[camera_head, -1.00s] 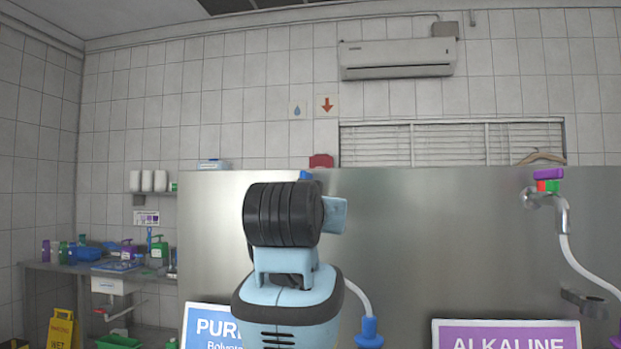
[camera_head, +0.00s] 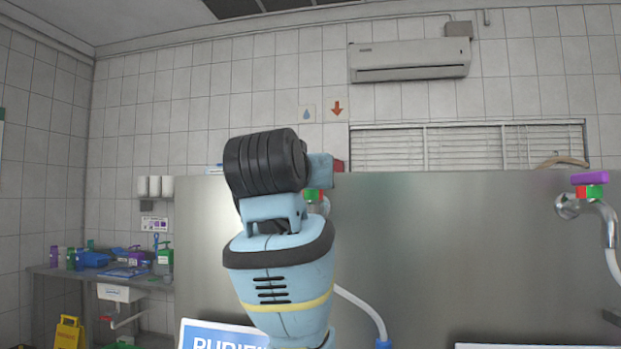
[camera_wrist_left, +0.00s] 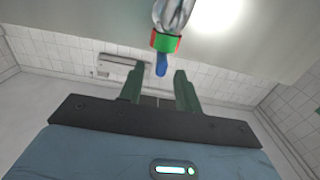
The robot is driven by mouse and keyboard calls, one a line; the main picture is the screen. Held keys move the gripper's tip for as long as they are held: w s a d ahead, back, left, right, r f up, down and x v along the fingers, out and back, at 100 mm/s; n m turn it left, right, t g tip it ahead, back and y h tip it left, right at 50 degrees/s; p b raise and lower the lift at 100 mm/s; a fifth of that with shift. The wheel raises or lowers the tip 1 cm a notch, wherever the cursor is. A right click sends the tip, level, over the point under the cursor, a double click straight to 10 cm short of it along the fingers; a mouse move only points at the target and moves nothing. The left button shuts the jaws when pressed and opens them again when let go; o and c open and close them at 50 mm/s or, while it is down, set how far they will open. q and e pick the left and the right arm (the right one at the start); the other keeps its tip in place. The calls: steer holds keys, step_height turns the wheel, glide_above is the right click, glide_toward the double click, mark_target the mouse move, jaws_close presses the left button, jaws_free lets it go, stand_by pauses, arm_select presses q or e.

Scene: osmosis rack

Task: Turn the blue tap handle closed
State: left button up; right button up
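The blue tap handle (camera_wrist_left: 161,66) shows in the left wrist view, below a red and green collar (camera_wrist_left: 165,42) on a shiny metal tap (camera_wrist_left: 172,14). My left gripper (camera_wrist_left: 155,76) is open, its two dark green fingers pointing toward the tap. The blue handle appears in the gap near the fingertips; I cannot tell whether it touches them. My right gripper is not in view.
A steel panel (camera_head: 440,250) spans behind my arm. A second tap (camera_head: 608,220) with a purple handle (camera_head: 589,179) is at the right. A white hose (camera_head: 362,310) hangs below the nearer tap. A sink counter (camera_head: 85,273) with bottles and a yellow floor sign (camera_head: 69,332) are at the left.

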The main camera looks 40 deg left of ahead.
arm_select(q)
steer(key=shift+x, duration=1.75)
jaws_close()
